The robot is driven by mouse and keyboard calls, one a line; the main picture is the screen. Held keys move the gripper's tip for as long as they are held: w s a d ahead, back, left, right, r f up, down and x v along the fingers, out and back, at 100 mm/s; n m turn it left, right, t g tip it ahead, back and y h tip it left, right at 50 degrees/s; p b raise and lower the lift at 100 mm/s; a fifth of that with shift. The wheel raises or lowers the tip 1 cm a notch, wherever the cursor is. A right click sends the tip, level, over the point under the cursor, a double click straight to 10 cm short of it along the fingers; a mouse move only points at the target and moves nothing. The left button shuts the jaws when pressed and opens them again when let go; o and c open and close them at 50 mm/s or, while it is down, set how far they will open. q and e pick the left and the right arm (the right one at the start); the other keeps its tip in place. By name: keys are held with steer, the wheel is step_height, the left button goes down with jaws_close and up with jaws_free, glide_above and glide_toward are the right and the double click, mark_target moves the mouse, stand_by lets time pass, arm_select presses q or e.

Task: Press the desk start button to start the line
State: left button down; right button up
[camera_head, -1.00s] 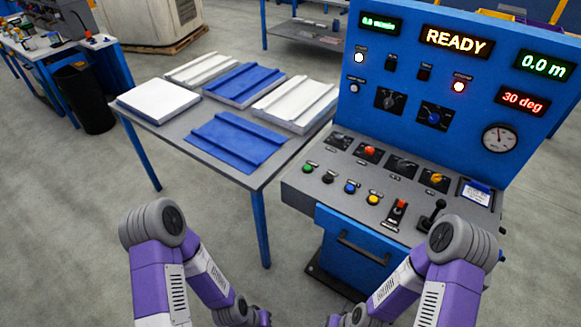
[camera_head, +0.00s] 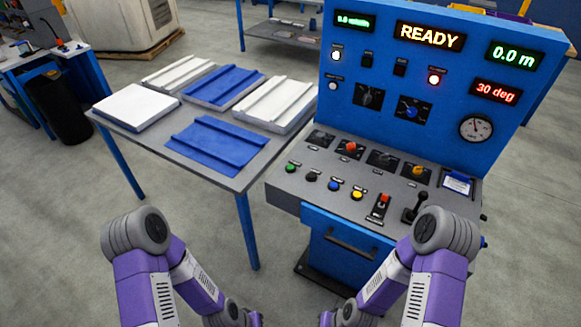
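The blue control console (camera_head: 345,235) stands ahead of me, right of centre. Its sloped grey desk carries a row of buttons: green (camera_head: 290,167), black (camera_head: 311,176), blue (camera_head: 333,185) and yellow (camera_head: 356,194). The green one at the far left looks like the start button, but its label is too small to read. The amber display (camera_head: 428,36) reads READY. My two purple and grey arms come in at the lower left and lower right and reach toward the bottom centre. Both grippers are below the picture's edge, short of the console.
A grey table (camera_head: 190,152) with blue and white panels (camera_head: 218,143) stands left of the console. The desk also has a red-topped switch (camera_head: 381,205), a black joystick (camera_head: 416,204) and several knobs. A dark bin (camera_head: 58,106) stands far left. Open floor lies before the console.

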jaws_close()
stand_by(1.3)
